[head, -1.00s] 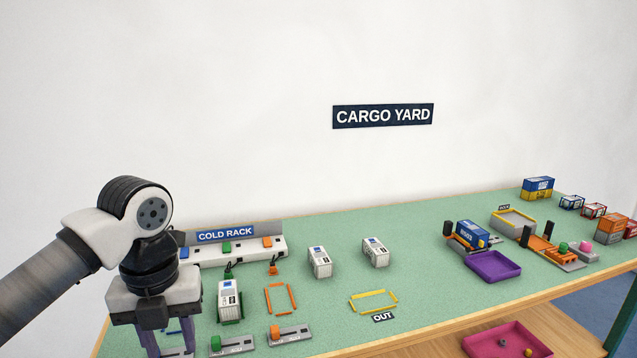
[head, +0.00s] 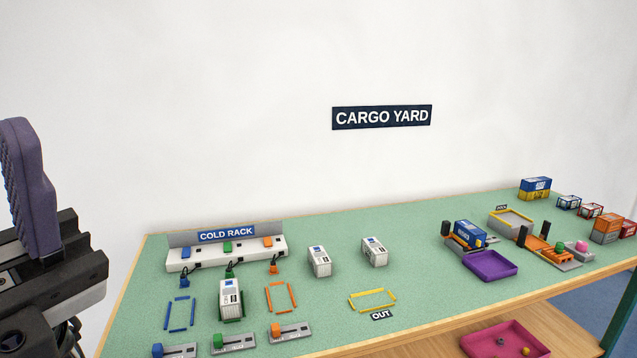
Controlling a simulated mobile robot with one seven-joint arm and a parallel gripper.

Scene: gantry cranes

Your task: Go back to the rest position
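My gripper (head: 35,190) is at the left edge of the head view, raised and close to the camera, left of the table and clear of it. One purple finger shows, pointing upward; the other finger is out of view, so I cannot tell its opening. No held object shows. On the green table (head: 330,245), a white container (head: 230,299) stands in the green-marked place before the cold rack (head: 226,252). Two other white containers, one (head: 319,261) left and one (head: 375,252) right, stand near the middle.
Empty blue (head: 180,314) and orange (head: 281,298) outlines flank the green place. The yellow OUT outline (head: 373,300) is empty. A purple tray (head: 490,266) and several colored containers are at the right. A magenta tray (head: 505,341) sits on the lower shelf.

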